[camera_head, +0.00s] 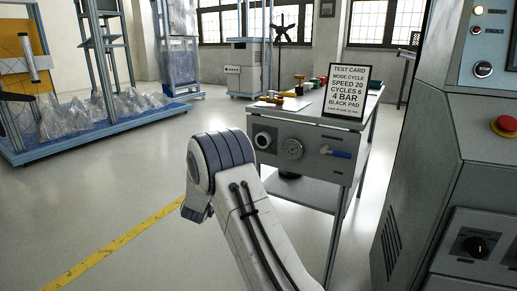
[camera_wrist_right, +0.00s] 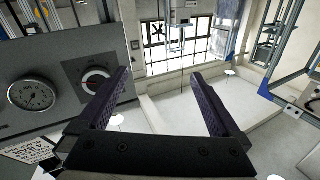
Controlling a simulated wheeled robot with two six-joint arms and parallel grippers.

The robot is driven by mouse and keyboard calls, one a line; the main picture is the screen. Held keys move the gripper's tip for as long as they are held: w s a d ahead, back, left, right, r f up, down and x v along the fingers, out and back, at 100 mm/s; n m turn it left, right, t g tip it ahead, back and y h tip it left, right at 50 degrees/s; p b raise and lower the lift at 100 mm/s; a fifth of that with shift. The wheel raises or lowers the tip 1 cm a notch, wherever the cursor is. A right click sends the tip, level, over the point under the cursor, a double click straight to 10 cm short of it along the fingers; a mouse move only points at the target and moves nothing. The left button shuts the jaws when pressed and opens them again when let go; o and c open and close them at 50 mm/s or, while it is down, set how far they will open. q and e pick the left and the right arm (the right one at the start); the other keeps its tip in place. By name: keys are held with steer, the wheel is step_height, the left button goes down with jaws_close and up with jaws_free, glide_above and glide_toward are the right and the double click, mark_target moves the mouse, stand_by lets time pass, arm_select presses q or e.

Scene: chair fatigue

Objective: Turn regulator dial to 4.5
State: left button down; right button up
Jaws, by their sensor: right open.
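In the head view my arm hides the right gripper. My left gripper is not in view.
A blue-handled lever (camera_head: 336,153) is on the same panel. A test card (camera_head: 347,92) on the cart reads 4 BAR. A grey machine (camera_head: 420,190) with a red button (camera_head: 504,126) stands close on the right.

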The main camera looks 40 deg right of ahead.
mark_target(261, 141)
steer(key=s+d+m+g+h, duration=0.5)
steer(key=d+m+g+h, duration=0.15)
steer(key=h, duration=0.25)
steer(key=b+x, duration=0.3)
steer(key=x, duration=0.6)
steer(key=shift+r, duration=0.2)
steer(key=shift+w+d+r+b, duration=0.15)
steer(key=shift+d+r+b, duration=0.1)
steer(key=shift+d+b, duration=0.1)
steer(key=shift+c, duration=0.3)
